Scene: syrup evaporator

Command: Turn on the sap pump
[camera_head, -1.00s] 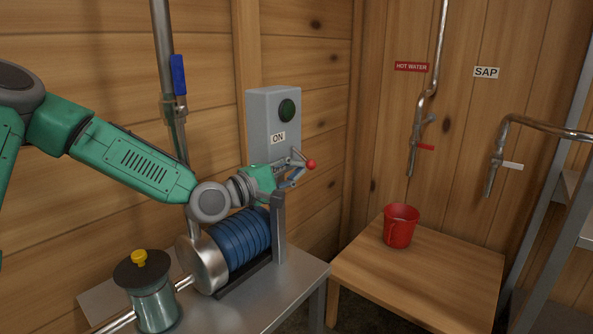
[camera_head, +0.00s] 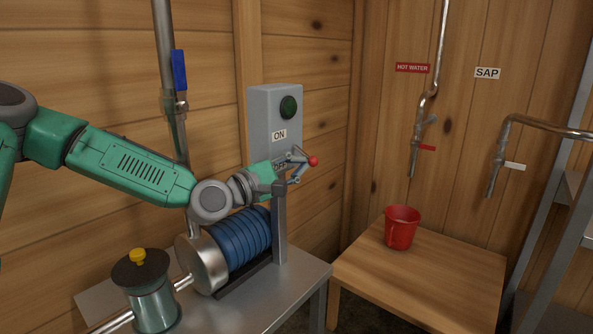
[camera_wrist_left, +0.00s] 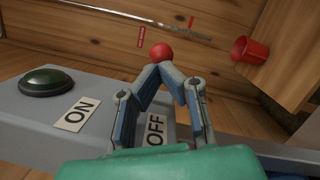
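The grey switch box (camera_head: 262,110) is fixed to the wooden wall. It carries a dark green round lamp or button (camera_head: 288,107) and an ON label (camera_head: 279,135). In the left wrist view an OFF label (camera_wrist_left: 156,130) shows partly behind my fingers. The red ball (camera_head: 313,161) of the switch lever sticks out beyond the box's lower part, on the OFF side. My left gripper (camera_head: 306,162) is at the lever; its fingertips come together right behind the red ball (camera_wrist_left: 161,53), and the lever's shaft is hidden between them. My right gripper is not in view.
A blue pump (camera_head: 240,240) with a metal end stands on a steel table (camera_head: 290,290) under my left forearm. A metal post (camera_head: 280,230) rises near the gripper. A red cup (camera_head: 402,228) stands on a wooden table to the right, below the taps.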

